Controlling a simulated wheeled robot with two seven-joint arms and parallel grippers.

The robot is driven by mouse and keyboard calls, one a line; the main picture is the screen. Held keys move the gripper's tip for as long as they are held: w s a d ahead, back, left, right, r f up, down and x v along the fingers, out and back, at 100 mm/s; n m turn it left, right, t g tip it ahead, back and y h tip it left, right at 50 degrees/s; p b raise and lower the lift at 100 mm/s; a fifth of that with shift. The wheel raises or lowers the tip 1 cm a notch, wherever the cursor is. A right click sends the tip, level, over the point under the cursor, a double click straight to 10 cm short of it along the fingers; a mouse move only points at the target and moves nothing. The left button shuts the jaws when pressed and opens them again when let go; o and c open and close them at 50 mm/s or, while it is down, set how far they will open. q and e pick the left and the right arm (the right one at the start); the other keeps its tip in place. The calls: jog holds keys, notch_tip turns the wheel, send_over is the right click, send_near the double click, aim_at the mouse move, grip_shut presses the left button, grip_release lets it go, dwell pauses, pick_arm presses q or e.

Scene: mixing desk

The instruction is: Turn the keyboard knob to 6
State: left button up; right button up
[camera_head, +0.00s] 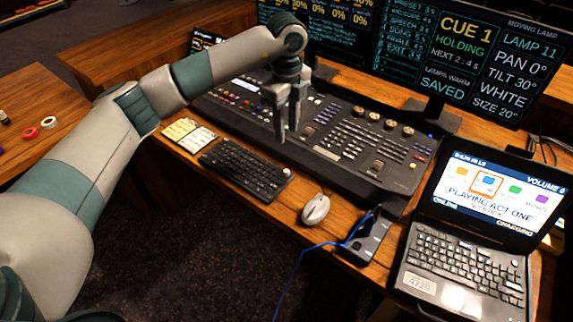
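The black keyboard (243,168) lies on the wooden desk in front of the mixing console. A small knob (287,172) sits at its right end; its marking is too small to read. My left gripper (286,136) points down over the front part of the console, above and behind the knob, and apart from it. Its two fingers are spread with nothing between them. The laptop (488,195) at the right shows "VOLUME" with what looks like 0. My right gripper is not in view.
The mixing console (345,135) with raised knobs and faders fills the desk behind the keyboard. A white mouse (316,209) and a dark phone-like device (370,237) with a blue cable lie to the right. Light-coloured pads (188,134) lie left of the keyboard. Monitors (455,50) stand behind.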

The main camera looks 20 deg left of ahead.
aim_at(287, 171)
pick_arm(q)
notch_tip(287, 171, down, 15)
jog(key=p, duration=0.4)
grip_shut()
